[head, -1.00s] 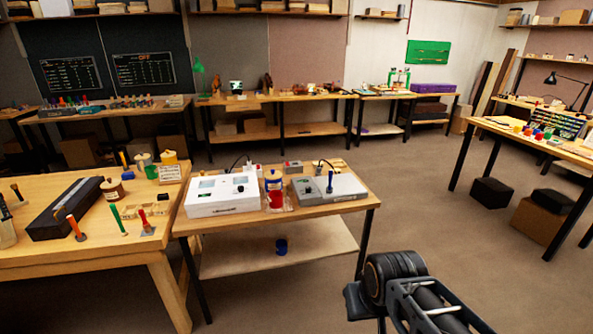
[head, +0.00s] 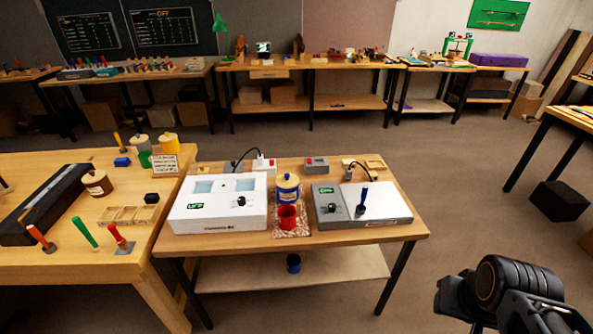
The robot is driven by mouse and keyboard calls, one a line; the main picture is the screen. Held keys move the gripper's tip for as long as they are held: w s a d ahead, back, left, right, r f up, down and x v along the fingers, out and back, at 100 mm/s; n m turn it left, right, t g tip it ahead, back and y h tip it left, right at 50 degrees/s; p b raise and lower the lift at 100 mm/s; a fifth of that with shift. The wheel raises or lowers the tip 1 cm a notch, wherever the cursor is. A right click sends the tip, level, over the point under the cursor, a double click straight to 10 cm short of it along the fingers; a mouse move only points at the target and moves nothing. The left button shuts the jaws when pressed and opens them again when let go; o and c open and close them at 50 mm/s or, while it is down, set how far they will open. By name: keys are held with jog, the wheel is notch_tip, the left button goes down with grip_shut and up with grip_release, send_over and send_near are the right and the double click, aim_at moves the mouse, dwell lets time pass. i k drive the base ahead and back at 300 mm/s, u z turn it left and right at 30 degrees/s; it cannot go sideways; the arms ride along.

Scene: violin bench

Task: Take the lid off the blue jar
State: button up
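A blue jar (head: 288,190) stands upright on the middle bench (head: 240,242), between a white box device and a grey one. It has a pale label, and its lid (head: 288,178) appears to be on, though the detail is small. A red cup (head: 288,217) stands directly in front of the jar and covers its lower part. Part of my arm shows at the lower right, well away from the jar. My gripper's fingers are not in view.
The white device (head: 219,213) and grey device (head: 345,212) flank the jar closely. Floor at the right is open.

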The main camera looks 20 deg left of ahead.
aim_at(287, 180)
jog(key=u, duration=0.35)
jog(key=i, duration=0.8)
jog(key=u, duration=1.1)
jog(key=i, duration=0.45)
jog(key=u, duration=0.4)
